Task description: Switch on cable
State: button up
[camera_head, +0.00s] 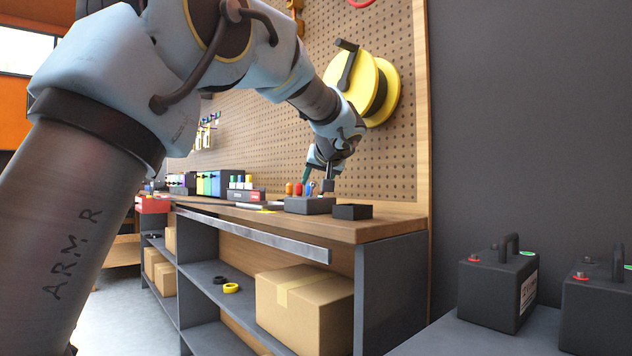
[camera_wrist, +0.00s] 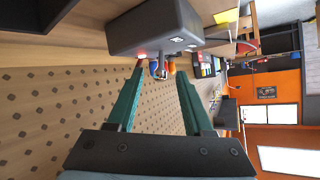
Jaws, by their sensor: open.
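A yellow cable reel (camera_head: 384,92) with a dark handle hangs on the pegboard in the head view, above and behind my gripper. My gripper (camera_head: 322,182) is low over the workbench, close to a dark grey box (camera_head: 310,205). In the wrist view my gripper (camera_wrist: 161,72) has its two green fingers apart with nothing held between them. The grey box (camera_wrist: 150,28) lies just beyond the fingertips there, with small white labels and a reddish spot on its edge. I cannot tell whether a fingertip touches it.
A small black open box (camera_head: 352,212) stands on the bench (camera_head: 385,226) near its right end. Orange and red-handled tools (camera_head: 293,188) stand behind the grey box. The pegboard (camera_head: 400,165) closes off the back. Batteries (camera_head: 497,285) sit on a grey surface at right.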

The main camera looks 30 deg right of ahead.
jog(key=v, duration=1)
jog(key=shift+s+r, duration=0.2)
jog(key=shift+s, duration=0.15)
jog(key=shift+a, duration=0.1)
